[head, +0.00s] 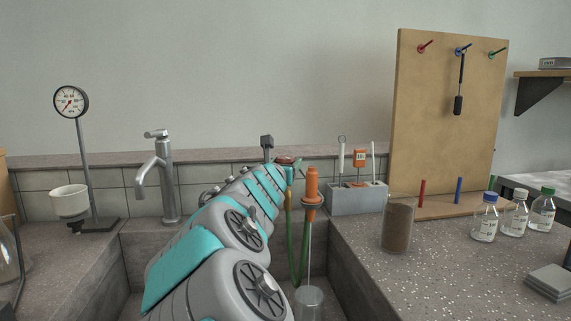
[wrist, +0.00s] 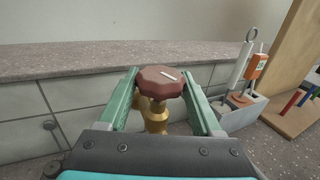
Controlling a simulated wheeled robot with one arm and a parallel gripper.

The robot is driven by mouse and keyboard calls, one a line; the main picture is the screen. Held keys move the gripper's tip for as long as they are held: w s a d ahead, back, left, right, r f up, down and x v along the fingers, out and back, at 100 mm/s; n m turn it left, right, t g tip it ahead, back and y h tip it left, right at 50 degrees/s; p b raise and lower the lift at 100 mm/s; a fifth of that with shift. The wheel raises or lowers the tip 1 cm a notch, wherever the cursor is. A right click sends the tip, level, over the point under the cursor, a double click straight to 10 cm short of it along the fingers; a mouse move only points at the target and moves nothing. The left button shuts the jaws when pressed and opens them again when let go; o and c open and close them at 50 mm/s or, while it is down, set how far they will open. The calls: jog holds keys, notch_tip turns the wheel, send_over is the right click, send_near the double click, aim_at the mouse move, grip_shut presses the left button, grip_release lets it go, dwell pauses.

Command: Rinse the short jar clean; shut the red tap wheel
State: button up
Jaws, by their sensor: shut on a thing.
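The red tap wheel (wrist: 161,82) sits on a brass valve (wrist: 154,114) in the wrist view, with a pale mark on its top. My gripper (wrist: 159,76) is shut on the wheel, one green finger on each side. In the head view the wheel (head: 288,160) shows just past the end of my arm, against the back wall. A clear glass jar (head: 309,303) stands in the sink, its lower part cut off by the frame. An orange-handled rod (head: 311,186) reaches down to it. I cannot tell whether water runs.
A green hose (head: 304,250) hangs into the sink beside the rod. A steel faucet (head: 161,180) and a gauge stand (head: 71,102) are at left. A brown-filled jar (head: 397,226), a grey tool holder (head: 356,198), a pegboard (head: 430,120) and several capped bottles (head: 485,221) are at right.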

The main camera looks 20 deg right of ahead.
jog(key=shift+c, duration=0.3)
jog(key=shift+w+a+r+h+b, duration=0.2)
jog(key=shift+a+r+h+b, duration=0.05)
jog(key=shift+a+h+b, duration=0.05)
jog(key=shift+m+g, duration=0.3)
jog(key=shift+m, duration=0.2)
jog(key=shift+d+f+g+h, duration=0.15)
jog(key=shift+g+h, duration=0.15)
jog(key=shift+h, duration=0.3)
jog(key=shift+m+g+h+p, duration=0.45)
jog(key=shift+m+g+h, duration=0.05)
jog(key=shift+m+g, duration=0.2)
jog(key=shift+s+d+f+m+g+h, duration=0.1)
jog(key=shift+m+g+h, duration=0.4)
jog(key=shift+g, duration=0.1)
jog(key=shift+s+f+m+g+h, duration=0.1)
jog(key=shift+m+g+h, duration=0.3)
jog(key=shift+m+g, duration=0.15)
jog(key=o, duration=1.4)
jog(key=shift+c, duration=0.2)
